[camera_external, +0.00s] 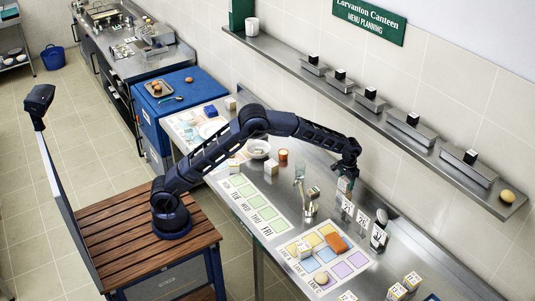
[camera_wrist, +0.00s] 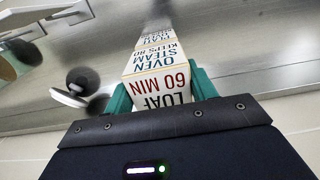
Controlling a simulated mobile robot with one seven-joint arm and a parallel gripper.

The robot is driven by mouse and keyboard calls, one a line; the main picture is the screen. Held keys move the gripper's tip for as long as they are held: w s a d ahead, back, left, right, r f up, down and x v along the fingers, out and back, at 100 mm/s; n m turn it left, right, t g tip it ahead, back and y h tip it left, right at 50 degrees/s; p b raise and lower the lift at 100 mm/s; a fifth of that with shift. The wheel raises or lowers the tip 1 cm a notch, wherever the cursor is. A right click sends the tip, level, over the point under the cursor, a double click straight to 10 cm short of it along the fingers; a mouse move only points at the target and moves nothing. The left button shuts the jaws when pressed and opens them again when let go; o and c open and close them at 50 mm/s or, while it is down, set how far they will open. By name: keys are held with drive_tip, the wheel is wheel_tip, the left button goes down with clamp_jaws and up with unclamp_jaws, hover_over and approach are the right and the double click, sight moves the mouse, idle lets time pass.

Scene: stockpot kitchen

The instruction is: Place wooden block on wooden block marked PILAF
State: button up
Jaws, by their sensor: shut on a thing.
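My gripper (camera_external: 346,174) is over the right part of the steel counter, near the wall, in the external view. In the wrist view its teal fingers (camera_wrist: 160,90) are shut on a wooden block (camera_wrist: 158,86) with printed faces; I read LOAF, 60 MIN, OVEN, STEAM and KEEPS 80. The held block also shows small below the gripper in the external view (camera_external: 345,185).
A metal tap-like fixture (camera_external: 309,203) and numbered cards (camera_external: 362,219) stand near the gripper. A wall shelf (camera_external: 415,146) with several dark blocks runs behind.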

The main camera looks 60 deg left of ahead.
sight(347, 179)
drive_tip(key=shift+f, duration=0.55)
drive_tip(key=o, duration=1.1)
drive_tip(key=shift+f, duration=0.15)
drive_tip(key=shift+c, duration=0.2)
wheel_tip(347, 179, up, 12)
drive_tip(key=shift+f, duration=0.1)
drive_tip(key=shift+r, duration=0.25)
